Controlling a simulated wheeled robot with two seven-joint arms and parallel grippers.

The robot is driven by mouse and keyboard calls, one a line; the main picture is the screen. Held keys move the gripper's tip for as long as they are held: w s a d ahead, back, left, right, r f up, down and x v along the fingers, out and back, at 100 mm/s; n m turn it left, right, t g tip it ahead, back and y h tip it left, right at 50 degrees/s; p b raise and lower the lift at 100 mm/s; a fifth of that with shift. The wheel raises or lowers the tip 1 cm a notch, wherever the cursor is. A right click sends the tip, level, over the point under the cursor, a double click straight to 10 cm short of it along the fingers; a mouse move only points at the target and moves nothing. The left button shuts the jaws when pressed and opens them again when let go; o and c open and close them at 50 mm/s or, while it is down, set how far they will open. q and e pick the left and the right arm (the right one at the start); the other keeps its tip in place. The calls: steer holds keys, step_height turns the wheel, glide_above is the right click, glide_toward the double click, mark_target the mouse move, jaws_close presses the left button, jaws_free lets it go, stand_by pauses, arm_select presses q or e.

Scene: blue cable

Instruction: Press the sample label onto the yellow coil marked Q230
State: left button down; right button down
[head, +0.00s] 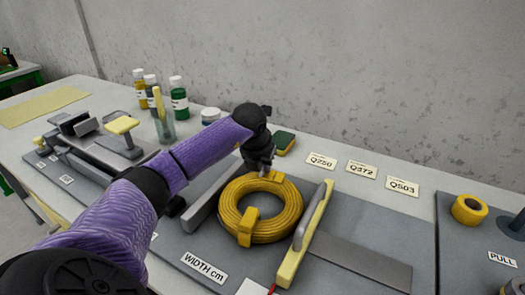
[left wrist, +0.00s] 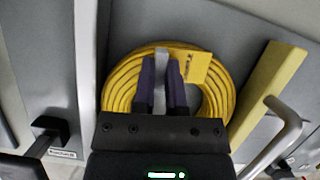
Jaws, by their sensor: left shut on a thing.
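The yellow coil (head: 287,218) lies flat on the grey mat and also shows in the left wrist view (left wrist: 122,85). A yellow block-like tie (head: 245,228) sits on its front. My left gripper (head: 267,170) is over the coil's far side, pointing down. In the left wrist view its purple fingers (left wrist: 164,88) are closed around a narrow grey piece (left wrist: 165,75). A yellow printed tag (left wrist: 194,67) lies just right of the fingers, over the coil; its print is too small to read, and I cannot tell if it is stuck down. My right gripper is out of view.
Cards reading about Q250 (head: 321,160), Q372 (head: 361,169) and Q503 (head: 402,187) lie behind the mat. A yellow bar with a grey handle (head: 307,235) is right of the coil. A yellow tape roll (head: 469,210) stands far right. Bottles (head: 178,98) stand back left.

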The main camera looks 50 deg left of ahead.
arm_select(q)
steer(key=shift+f, duration=0.15)
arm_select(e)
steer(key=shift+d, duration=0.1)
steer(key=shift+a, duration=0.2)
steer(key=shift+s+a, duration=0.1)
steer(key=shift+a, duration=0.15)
arm_select(q)
steer(key=shift+f, duration=0.1)
steer(key=shift+c, duration=2.2)
jaws_free()
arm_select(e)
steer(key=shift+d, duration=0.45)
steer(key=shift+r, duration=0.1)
